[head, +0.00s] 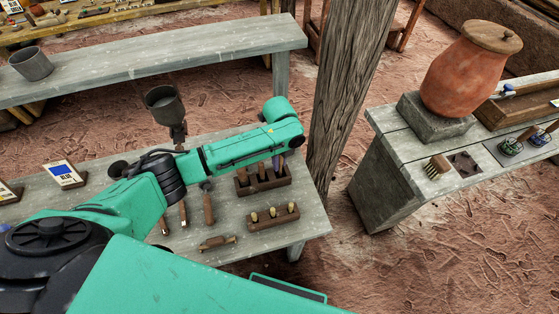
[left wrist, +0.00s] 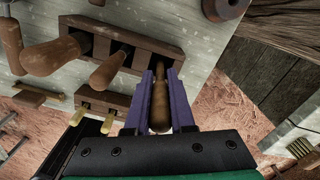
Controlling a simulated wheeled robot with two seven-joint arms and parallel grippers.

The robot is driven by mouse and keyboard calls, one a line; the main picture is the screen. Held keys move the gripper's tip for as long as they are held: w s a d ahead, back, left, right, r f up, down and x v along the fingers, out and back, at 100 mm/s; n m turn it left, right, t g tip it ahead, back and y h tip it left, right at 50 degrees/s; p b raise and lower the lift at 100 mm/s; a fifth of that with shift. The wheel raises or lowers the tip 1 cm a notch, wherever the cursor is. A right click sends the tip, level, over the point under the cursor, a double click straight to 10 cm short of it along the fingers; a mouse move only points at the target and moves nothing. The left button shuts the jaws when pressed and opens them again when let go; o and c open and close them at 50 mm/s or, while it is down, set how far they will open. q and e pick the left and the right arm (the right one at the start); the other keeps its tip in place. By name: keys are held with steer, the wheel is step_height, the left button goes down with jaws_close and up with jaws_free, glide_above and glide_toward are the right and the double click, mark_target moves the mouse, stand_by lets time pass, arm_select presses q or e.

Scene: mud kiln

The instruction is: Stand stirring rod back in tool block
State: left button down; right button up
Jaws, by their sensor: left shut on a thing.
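My left gripper (left wrist: 164,76) has purple fingers shut on a brown wooden rod (left wrist: 160,104), the stirring rod, which lies lengthwise between them in the left wrist view. The rod's far end points at the right end of the dark wooden tool block (left wrist: 141,42); I cannot tell whether it is inside a hole. Other wooden handles (left wrist: 109,71) stand in the block's other holes. In the head view the left gripper (head: 277,163) is over the right part of the tool block (head: 264,186), mostly hidden by my wrist. My right gripper is not in view.
A smaller rack (head: 273,217) with brass-tipped pieces stands in front of the block. Several wooden-handled tools (head: 208,205) lie to its left. The grey table's (head: 315,222) right edge is close. A wooden post (head: 350,80) rises behind it.

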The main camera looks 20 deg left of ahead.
arm_select(q)
steer(key=shift+f+b, duration=0.4)
steer(key=shift+f, duration=0.55)
steer(key=shift+c, duration=0.6)
jaws_free()
steer(key=shift+r, duration=0.1)
step_height(320, 180, up, 6)
steer(key=p, duration=0.6)
